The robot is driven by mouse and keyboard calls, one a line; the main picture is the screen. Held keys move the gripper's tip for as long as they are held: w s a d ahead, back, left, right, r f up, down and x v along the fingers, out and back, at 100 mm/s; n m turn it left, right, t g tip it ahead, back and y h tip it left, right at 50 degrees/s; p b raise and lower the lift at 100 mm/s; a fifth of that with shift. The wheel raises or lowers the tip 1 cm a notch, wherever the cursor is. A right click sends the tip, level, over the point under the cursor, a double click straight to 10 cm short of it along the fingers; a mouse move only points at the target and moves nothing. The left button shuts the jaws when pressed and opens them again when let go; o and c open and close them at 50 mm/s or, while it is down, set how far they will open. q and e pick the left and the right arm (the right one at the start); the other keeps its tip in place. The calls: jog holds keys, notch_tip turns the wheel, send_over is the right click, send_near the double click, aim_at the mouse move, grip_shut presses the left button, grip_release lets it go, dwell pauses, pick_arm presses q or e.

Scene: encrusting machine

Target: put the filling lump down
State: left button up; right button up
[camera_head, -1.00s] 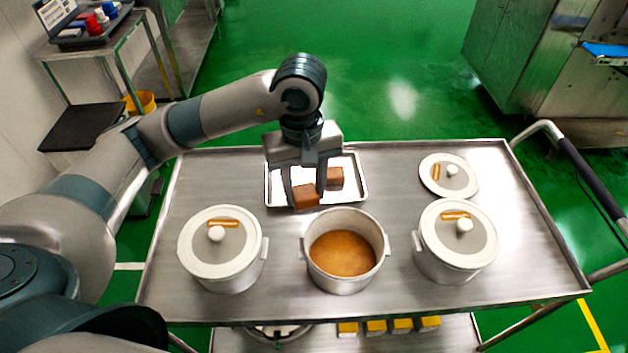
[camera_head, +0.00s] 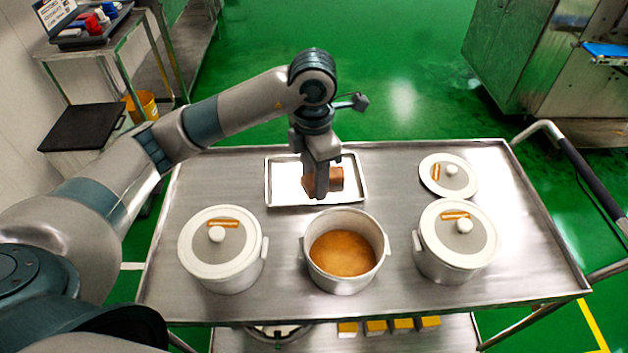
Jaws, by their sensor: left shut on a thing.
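My left gripper (camera_head: 321,192) is over the metal tray (camera_head: 285,199) at the back of the cart. It points down and is turned nearly edge-on, so its fingers overlap. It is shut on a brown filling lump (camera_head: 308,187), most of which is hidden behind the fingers. A second brown lump (camera_head: 337,178) lies in the tray just right of the fingers. I cannot tell whether the held lump touches the tray or the other lump. My right gripper is not in view.
An open pot (camera_head: 342,253) with brown filling stands just in front of the tray. Lidded pots stand to its left (camera_head: 221,250) and right (camera_head: 456,243). A loose lid (camera_head: 448,176) lies at the back right. The cart top (camera_head: 395,175) is bare right of the tray.

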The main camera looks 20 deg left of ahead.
pick_arm(q)
jog(key=n, duration=0.2)
jog(key=w+n, duration=0.1)
jog(key=n, duration=0.3)
jog(key=shift+w+f+n, duration=0.25)
jog(key=shift+n, duration=0.15)
jog(key=n, duration=0.3)
jog(key=shift+w+f, duration=0.1)
jog(key=shift+w, duration=0.2)
jog(key=n, duration=0.4)
jog(key=shift+w+a+f, duration=0.1)
jog(key=shift+w+f, duration=0.05)
jog(key=shift+w, duration=0.25)
jog(key=w+a+f+p, duration=0.1)
jog(key=w+a+f, duration=0.1)
jog(key=a, duration=0.1)
jog(key=w+a+f+p, duration=0.1)
jog(key=w+a+f, duration=0.1)
jog(key=a, duration=0.1)
jog(key=w+a+f+p, duration=0.1)
jog(key=w+a+f, duration=0.1)
jog(key=a, duration=0.1)
jog(key=shift+a+f, duration=0.15)
jog(key=shift+f, duration=0.1)
jog(key=shift+w+a+f+p, duration=0.15)
jog(key=shift+a+f+p, duration=0.1)
jog(key=shift+p, duration=0.05)
jog(key=shift+f, duration=0.1)
